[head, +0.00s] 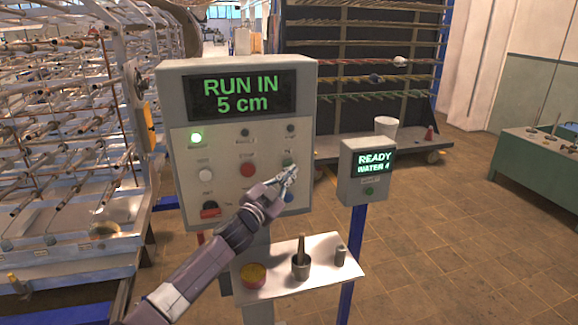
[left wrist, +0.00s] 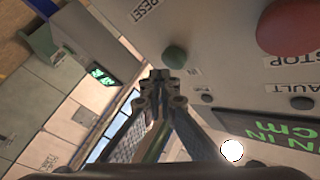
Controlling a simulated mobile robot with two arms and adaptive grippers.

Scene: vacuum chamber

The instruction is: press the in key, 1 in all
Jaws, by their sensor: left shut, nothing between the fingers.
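The grey control box (head: 165,88) stands upright, and its screen (head: 241,96) reads "RUN IN 5 cm". The green in key (head: 288,156) is on the right of its panel, partly hidden by my gripper; in the left wrist view the green key (left wrist: 174,57) has the label "IN" beside it. My left gripper (head: 291,170) is shut and empty, its tips in front of the panel close to this key. In the left wrist view the fingertips (left wrist: 165,80) appear just beside the key; I cannot tell whether they touch it.
The red stop key (head: 247,170) is left of the in key, and a blue key (head: 289,195) is below it. A green lamp (head: 196,138) is lit. A smaller box (head: 352,190) reads "READY WATER 4". A shelf (head: 318,276) below holds a mortar and small containers.

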